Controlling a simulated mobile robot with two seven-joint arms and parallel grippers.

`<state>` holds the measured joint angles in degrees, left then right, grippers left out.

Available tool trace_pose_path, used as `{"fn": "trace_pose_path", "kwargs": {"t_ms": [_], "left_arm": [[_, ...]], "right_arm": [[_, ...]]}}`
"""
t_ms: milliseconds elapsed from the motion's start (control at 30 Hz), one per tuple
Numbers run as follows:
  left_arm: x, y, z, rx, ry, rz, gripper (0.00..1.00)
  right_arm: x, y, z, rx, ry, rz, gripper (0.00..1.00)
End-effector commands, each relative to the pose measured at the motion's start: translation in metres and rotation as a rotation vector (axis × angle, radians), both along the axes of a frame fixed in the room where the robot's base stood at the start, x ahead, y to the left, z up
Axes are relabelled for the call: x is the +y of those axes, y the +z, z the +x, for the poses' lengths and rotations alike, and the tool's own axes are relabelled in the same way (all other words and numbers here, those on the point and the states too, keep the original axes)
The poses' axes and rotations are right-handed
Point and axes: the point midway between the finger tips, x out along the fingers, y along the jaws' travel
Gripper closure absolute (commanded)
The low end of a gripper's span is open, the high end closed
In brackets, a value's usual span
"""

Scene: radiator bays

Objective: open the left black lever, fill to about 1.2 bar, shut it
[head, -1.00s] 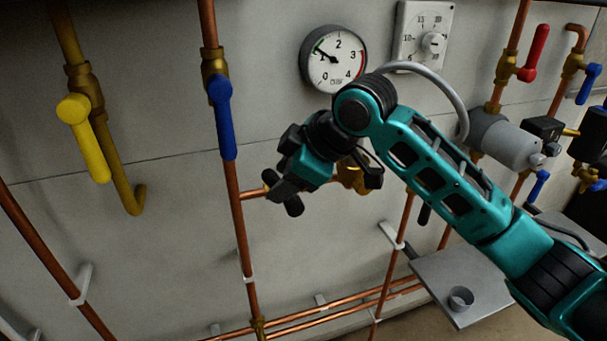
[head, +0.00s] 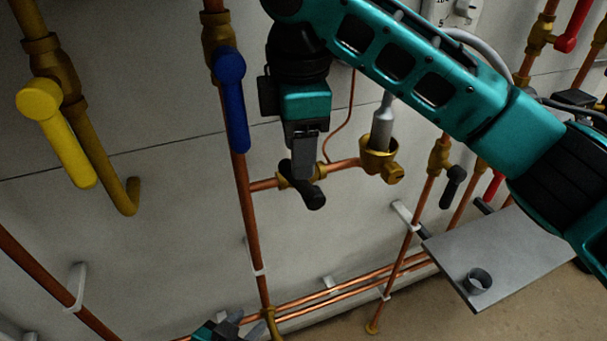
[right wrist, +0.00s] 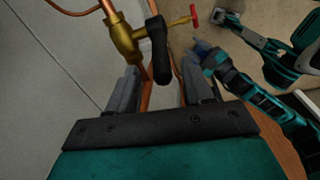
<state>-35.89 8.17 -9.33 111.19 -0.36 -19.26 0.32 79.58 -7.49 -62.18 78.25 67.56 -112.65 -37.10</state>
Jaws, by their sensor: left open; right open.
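The left black lever (head: 312,197) is on a brass valve in the short copper cross pipe and points down across that pipe. My right gripper (head: 303,172) is at this lever, seen from behind in the head view. In the right wrist view the black lever (right wrist: 158,52) stands ahead of and between the open fingers (right wrist: 160,92), with no clear contact. The lever's brass valve (right wrist: 122,40) is left of it. My left gripper (head: 228,328) is low at the bottom edge of the head view, partly cut off. The pressure gauge is not visible now.
A blue lever (head: 232,95) on a vertical pipe and a yellow lever (head: 58,130) are to the left. A brass cup-shaped fitting (head: 380,158) and another black lever (head: 454,184) are to the right. A grey shelf (head: 510,250) carries a small cup (head: 478,281).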

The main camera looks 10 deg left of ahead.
Motion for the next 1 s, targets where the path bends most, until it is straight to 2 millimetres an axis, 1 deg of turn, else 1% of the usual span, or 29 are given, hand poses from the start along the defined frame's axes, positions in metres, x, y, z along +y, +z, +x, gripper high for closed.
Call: {"fn": "trace_pose_path", "kwargs": {"t_ms": [33,300,433,567,800,1000], "left_arm": [[0.000,-0.001,0.000,0.000,0.000,0.000,0.57],[0.000,-0.005,0.000,0.000,0.000,0.000,0.57],[0.000,-0.006,0.000,0.000,0.000,0.000,0.57],[0.000,-0.006,0.000,0.000,0.000,0.000,0.57],[0.000,-0.006,0.000,0.000,0.000,0.000,0.57],[0.000,-0.006,0.001,-0.001,-0.001,0.001,0.57]], "right_arm": [[0.000,-0.008,0.001,0.002,-0.001,-0.002,0.49],[0.001,-0.050,0.004,0.002,-0.001,-0.001,0.49],[0.002,-0.063,0.006,0.001,-0.002,0.001,0.49],[0.002,-0.069,0.006,0.000,-0.002,0.002,0.49],[0.002,-0.069,0.006,0.000,-0.002,0.002,0.49],[0.002,-0.069,0.006,0.000,-0.002,0.002,0.69]]}}
